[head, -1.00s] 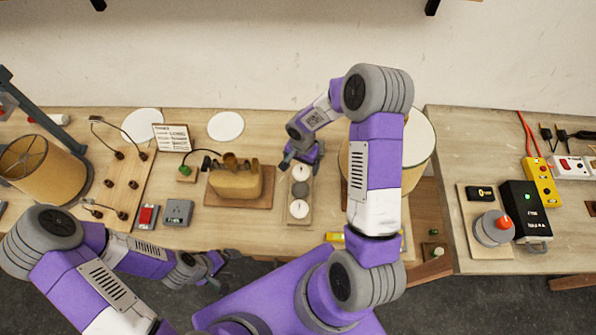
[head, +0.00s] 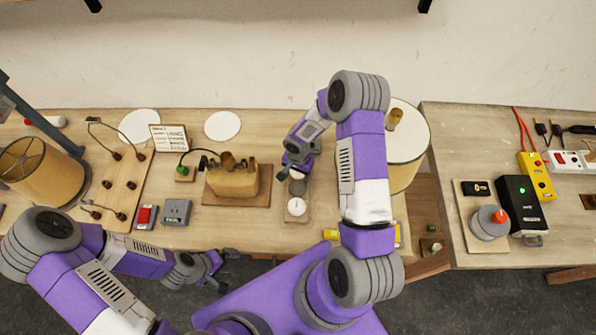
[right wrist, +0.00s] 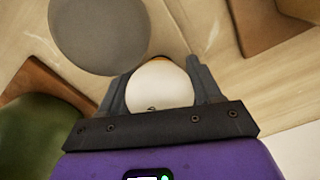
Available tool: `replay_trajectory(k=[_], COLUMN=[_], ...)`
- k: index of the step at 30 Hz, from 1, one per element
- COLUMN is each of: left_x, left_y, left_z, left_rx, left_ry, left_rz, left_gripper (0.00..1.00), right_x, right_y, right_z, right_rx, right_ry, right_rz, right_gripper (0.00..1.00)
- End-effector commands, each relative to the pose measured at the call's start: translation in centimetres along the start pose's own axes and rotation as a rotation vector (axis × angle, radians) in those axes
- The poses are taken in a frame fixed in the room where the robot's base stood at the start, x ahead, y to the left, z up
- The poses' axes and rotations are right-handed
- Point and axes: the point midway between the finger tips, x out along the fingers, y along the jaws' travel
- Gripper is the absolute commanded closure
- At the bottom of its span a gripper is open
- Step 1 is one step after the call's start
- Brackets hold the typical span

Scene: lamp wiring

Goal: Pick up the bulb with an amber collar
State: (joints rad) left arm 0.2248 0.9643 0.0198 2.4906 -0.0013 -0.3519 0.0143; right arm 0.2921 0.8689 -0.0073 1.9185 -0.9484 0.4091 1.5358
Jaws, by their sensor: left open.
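A white round bulb (right wrist: 160,84) sits between the fingers of my right gripper (right wrist: 158,82) in the right wrist view. A thin tan edge shows at its far rim; most of its collar is hidden. The fingers lie close along both sides, and I cannot tell whether they press on it. In the head view my right gripper (head: 287,174) is over the back end of a small wooden tray (head: 296,219), hiding that bulb. A grey disc (head: 298,187) and another white bulb (head: 296,206) show in front. My left gripper (head: 220,268) is open and empty before the table's front edge.
A tan bag-like holder (head: 232,182) stands left of the tray on a brown board. A wooden terminal board (head: 120,190) and switches lie further left.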

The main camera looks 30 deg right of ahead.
Motion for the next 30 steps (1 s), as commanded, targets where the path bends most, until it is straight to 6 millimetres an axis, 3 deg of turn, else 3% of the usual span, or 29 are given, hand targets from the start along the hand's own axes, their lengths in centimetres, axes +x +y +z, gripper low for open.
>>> replay_trajectory(k=[1, 11, 20, 30], left_x=[0.0, 0.0, 0.0, -0.1], left_y=[0.0, 0.0, 0.0, 0.1], left_z=[0.0, 0.0, 0.0, 0.0], left_rx=[0.000, 0.000, 0.000, 0.000], left_ry=[0.000, 0.000, 0.000, 0.000], left_rz=[0.000, 0.000, 0.000, 0.000], left_gripper=[0.00, 0.00, 0.00, 0.00], right_x=[0.1, 0.1, -0.3, -6.6], right_y=[0.0, 0.0, 0.0, -0.1], right_z=[0.1, 0.1, 0.1, -0.1], right_rx=[0.000, -0.001, -0.001, 0.001], right_ry=[-0.002, -0.003, -0.001, 0.003], right_rz=[0.001, 0.000, -0.001, -0.004], right_gripper=[0.52, 1.00, 1.00, 1.00])
